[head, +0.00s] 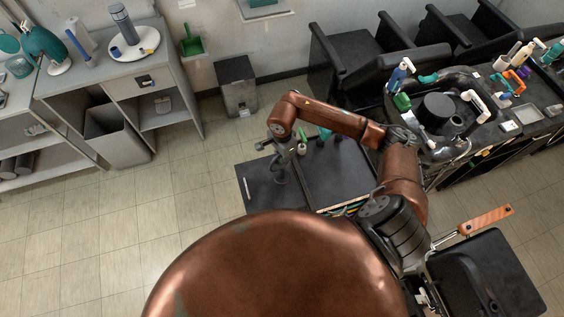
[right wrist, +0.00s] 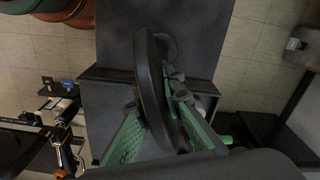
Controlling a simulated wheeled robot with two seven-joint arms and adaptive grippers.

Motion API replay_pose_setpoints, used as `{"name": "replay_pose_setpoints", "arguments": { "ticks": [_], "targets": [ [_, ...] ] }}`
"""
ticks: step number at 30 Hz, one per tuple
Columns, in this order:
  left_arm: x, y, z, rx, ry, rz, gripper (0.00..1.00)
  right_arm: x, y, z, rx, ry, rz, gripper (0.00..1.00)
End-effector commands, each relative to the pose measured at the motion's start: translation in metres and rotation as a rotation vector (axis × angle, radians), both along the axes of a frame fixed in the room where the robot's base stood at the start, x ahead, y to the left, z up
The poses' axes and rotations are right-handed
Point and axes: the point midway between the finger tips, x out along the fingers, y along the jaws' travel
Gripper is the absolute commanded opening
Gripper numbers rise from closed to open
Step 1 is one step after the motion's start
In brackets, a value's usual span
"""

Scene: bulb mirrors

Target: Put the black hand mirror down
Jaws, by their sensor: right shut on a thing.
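The black hand mirror shows edge-on in the right wrist view (right wrist: 150,85) as a long dark oval. My right gripper (right wrist: 156,102) is shut on it, with a green finger on either side. In the head view my right gripper (head: 279,155) is over the dark trolley top (head: 262,203), left of its middle. The mirror is small and dark against that surface there, so I cannot tell whether it touches it. My left gripper is not in view.
A thin white item (head: 248,188) lies at the trolley's left side. Small green bottles (head: 302,149) stand close right of the gripper. Floor at left is clear.

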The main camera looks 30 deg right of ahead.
Motion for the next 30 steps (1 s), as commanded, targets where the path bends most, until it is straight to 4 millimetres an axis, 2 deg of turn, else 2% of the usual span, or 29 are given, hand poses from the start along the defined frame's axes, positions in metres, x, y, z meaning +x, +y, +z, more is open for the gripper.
{"name": "replay_pose_setpoints", "arguments": {
  "ticks": [1, 4, 17, 18, 25, 30],
  "targets": [
    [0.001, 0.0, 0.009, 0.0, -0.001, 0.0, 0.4, -0.003, 0.003, -0.005, 0.005, 0.008, 0.001, 0.0],
    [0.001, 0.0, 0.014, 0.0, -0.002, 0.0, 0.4, -0.002, 0.002, -0.016, 0.004, 0.004, 0.001, 0.0],
    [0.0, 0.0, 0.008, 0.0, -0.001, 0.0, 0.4, -0.001, 0.001, -0.025, 0.001, 0.001, 0.003, 0.0],
    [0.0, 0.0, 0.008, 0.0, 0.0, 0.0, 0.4, -0.002, 0.001, -0.025, 0.001, 0.002, 0.003, 0.09],
    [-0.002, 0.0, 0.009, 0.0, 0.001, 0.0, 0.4, -0.002, 0.002, -0.024, 0.002, 0.002, 0.003, 0.25],
    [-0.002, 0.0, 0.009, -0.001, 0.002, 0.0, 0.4, -0.002, 0.002, -0.024, 0.002, 0.002, 0.003, 0.26]
  ]
}}
